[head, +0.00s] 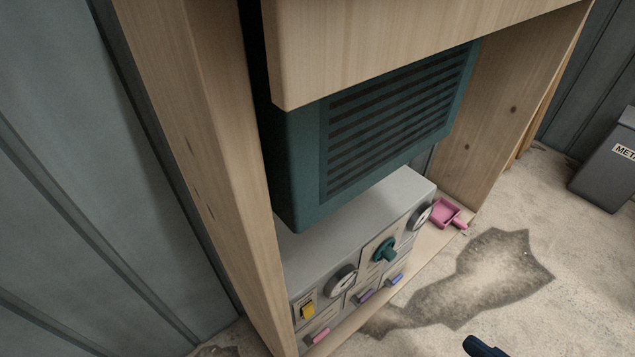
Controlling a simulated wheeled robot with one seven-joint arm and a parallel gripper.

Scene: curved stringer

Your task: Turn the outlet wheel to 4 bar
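A teal hand wheel (385,251) stands out from the front of a grey control box (355,215) on the floor of a wooden frame. It is the only wheel I can make out, and its label is too small to read. One round dial gauge (342,281) is to its left and another (420,216) to its right. Their needles and numbers cannot be read from here. No gripper is recognisable in the head view, and nothing is touching the wheel.
A yellow switch (307,311) and pink (320,336), purple (365,296) and blue (395,280) handles sit lower on the box. A teal louvred unit (395,125) overhangs it. A pink dustpan (446,213) lies right. A dark blue part (484,347) shows at the bottom edge.

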